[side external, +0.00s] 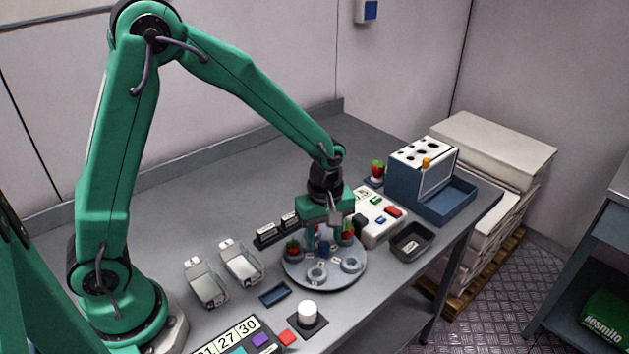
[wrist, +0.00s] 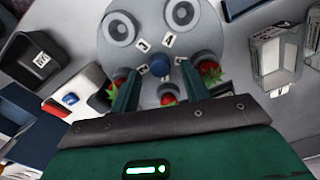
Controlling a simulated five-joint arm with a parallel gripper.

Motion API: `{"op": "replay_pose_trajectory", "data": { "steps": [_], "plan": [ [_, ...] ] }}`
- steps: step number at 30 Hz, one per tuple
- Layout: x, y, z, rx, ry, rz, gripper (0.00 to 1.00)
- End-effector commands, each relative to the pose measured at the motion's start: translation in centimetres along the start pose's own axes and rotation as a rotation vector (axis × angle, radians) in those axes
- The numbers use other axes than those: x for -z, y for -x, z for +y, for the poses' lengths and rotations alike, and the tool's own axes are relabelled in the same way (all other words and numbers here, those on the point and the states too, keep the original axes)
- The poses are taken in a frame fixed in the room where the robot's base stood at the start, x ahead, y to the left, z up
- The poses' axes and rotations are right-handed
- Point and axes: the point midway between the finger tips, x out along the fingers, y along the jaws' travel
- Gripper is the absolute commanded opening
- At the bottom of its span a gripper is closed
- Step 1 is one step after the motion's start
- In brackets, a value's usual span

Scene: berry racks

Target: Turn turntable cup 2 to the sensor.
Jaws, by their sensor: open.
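The round grey turntable (side external: 326,284) stands on the bench under my gripper. It also fills the upper middle of the wrist view (wrist: 160,30). Its blue centre knob (wrist: 160,65) shows between my fingers. Labels 3 and 4 sit beside two empty cups (wrist: 118,28) (wrist: 181,11). Strawberries (wrist: 118,88) (wrist: 209,70) (wrist: 167,97) show around the near side, partly behind my fingers. I cannot read the near labels clearly, so cup 2 is not certain. My gripper (wrist: 160,70) is open, with a finger on each side of the knob; contact is unclear. I cannot identify the sensor.
A white box with coloured buttons (side external: 378,212) and a dark tray (side external: 411,242) stand right of the turntable. A blue rack (side external: 428,180) stands farther back. Clear containers (side external: 205,283) (side external: 241,262) lie to the left.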

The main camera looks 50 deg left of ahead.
Motion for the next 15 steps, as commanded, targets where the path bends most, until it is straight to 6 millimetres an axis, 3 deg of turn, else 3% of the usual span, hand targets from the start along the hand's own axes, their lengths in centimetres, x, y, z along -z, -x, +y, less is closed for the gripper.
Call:
{"op": "replay_pose_trajectory", "data": {
  "steps": [9, 15],
  "plan": [
    [0.0, 4.2, 0.1, -0.005, 0.001, 0.001, 0.46],
    [0.0, 5.7, 0.0, -0.002, 0.001, 0.0, 0.46]
  ]
}}
